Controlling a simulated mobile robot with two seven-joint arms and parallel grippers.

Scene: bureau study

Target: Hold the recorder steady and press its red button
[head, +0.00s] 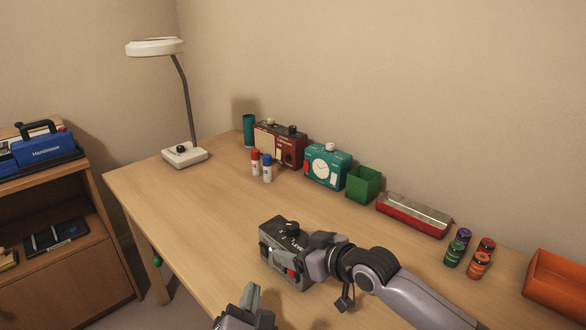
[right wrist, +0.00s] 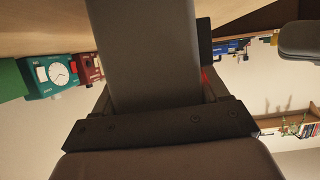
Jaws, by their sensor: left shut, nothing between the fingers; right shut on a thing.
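The recorder (head: 272,238) is a dark grey box with a black knob on top, on the desk's front half in the head view. A small red patch (head: 291,272), seemingly its red button, shows on the side facing me. My right gripper (head: 300,252) is shut on the recorder's right end, covering part of it. My left gripper (head: 250,300) is shut and empty, low at the bottom edge, nearer to me than the recorder and apart from it. In the right wrist view my gripper's own body hides most of the recorder.
The desk (head: 190,205) is clear left of the recorder. Along the back stand a lamp (head: 185,154), two glue sticks, a red radio (head: 280,145), a teal clock (head: 327,165), a green box (head: 363,184) and a red tray (head: 414,215). Several jars and an orange bin (head: 556,285) are right.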

